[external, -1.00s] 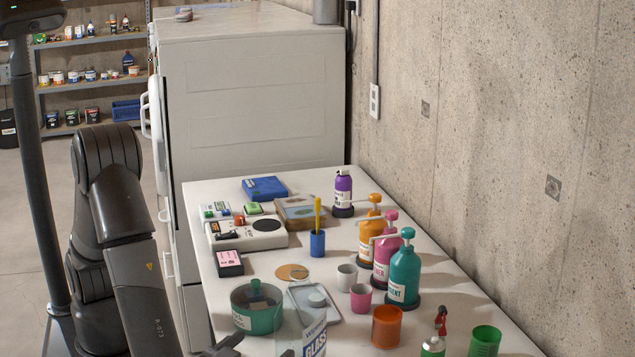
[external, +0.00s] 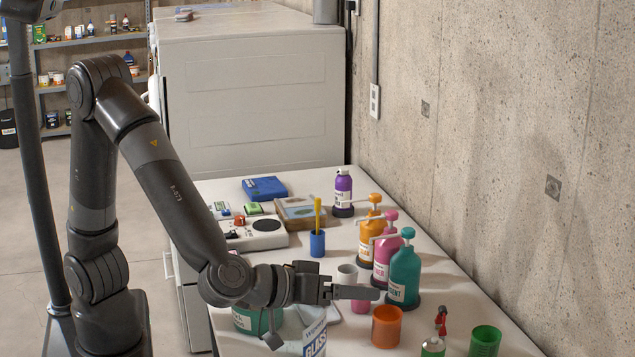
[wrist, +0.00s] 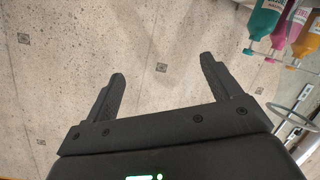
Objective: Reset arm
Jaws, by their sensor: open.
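My gripper (external: 345,286) is above the table (external: 465,318), in front of the pink cup (external: 360,305) and left of the teal pump bottle (external: 405,272). In the wrist view my gripper (wrist: 163,95) has its two fingers spread apart with nothing between them. The fingers point toward the concrete wall (wrist: 160,40). The arm reaches across the left part of the table and hides part of the green container (external: 250,322).
Pink (external: 386,248) and orange (external: 371,232) pump bottles stand behind the teal one. An orange cup (external: 386,326), a green cup (external: 485,341) and a white-labelled container (external: 308,335) stand near the front. A blue cup (external: 317,243) and devices lie further back.

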